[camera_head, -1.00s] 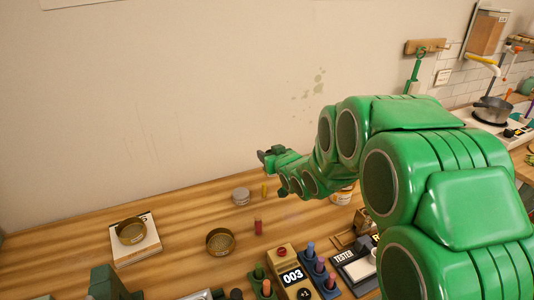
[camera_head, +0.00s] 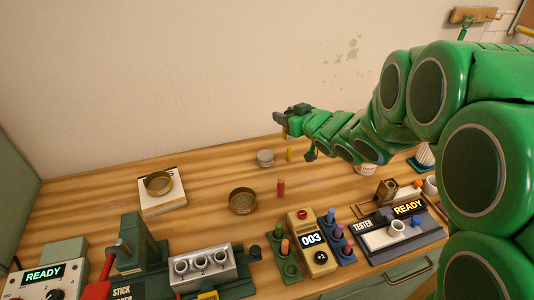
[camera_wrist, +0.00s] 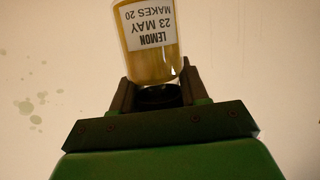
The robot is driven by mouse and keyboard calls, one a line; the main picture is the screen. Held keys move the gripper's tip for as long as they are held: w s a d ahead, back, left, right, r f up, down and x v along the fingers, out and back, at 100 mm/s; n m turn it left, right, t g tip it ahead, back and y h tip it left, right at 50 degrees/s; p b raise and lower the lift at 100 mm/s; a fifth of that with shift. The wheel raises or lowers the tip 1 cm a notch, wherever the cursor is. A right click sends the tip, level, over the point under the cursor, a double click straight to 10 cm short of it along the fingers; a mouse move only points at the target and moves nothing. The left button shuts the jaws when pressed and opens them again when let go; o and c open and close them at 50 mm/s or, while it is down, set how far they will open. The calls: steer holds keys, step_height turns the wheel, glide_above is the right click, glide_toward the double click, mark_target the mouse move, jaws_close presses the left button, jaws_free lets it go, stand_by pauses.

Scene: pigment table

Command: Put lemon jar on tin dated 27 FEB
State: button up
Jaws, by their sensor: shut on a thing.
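My gripper (camera_head: 284,122) is raised above the back of the table, near the wall. In the wrist view my gripper (camera_wrist: 155,95) is shut on the lemon jar (camera_wrist: 150,60), a clear jar with yellow contents. Its white label reads LEMON, 23 MAY, MAKES 20, and appears upside down. In the head view the jar is mostly hidden at the gripper. A brass tin (camera_head: 158,184) sits on a white block at left. Another brass tin (camera_head: 242,202) stands on the bare table. A grey round tin (camera_head: 265,158) is farther back. No tin's date is readable.
A red stick (camera_head: 281,188) and a yellow stick (camera_head: 289,154) stand near the tins. The counter (camera_head: 312,243), a tester (camera_head: 395,233) and a stick press (camera_head: 140,250) line the front. Bare wood lies around the tins.

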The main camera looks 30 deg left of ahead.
steer(key=s+n+g+y, duration=0.2)
steer(key=s+n+g, duration=0.25)
steer(key=s, duration=0.35)
glide_above(261, 153)
steer(key=shift+f, duration=5.05)
steer(key=shift+f+g, duration=0.25)
steer(key=shift+f, duration=1.25)
steer(key=shift+f, duration=0.15)
steer(key=o, duration=1.1)
